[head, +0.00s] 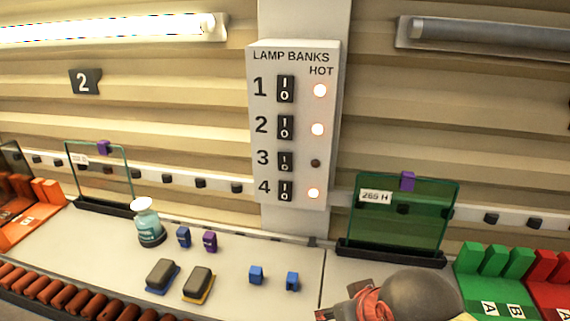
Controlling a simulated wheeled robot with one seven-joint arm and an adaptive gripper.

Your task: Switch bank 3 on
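The lamp banks panel (317,190) is a pale box on the wall post, marked "LAMP BANKS" and "HOT". It carries a column of black rocker switches marked I and O, numbered 1 to 4. The bank 3 switch (286,161) is third from the top. The indicator beside it (315,163) is dark. The indicators for bank 1 (320,90), bank 2 (318,129) and bank 4 (314,193) glow. I cannot make out the rocker tilt. My gripper's fingers are not visible; a dark rounded part at the lower right seems to be my arm.
A lit tube (110,28) hangs upper left; the tube upper right (490,35) is unlit. On the bench below stand a teal bottle (150,225), a green screen (408,225) and another clear screen (98,172). Small blue blocks (256,275) lie in front. Air before the panel is clear.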

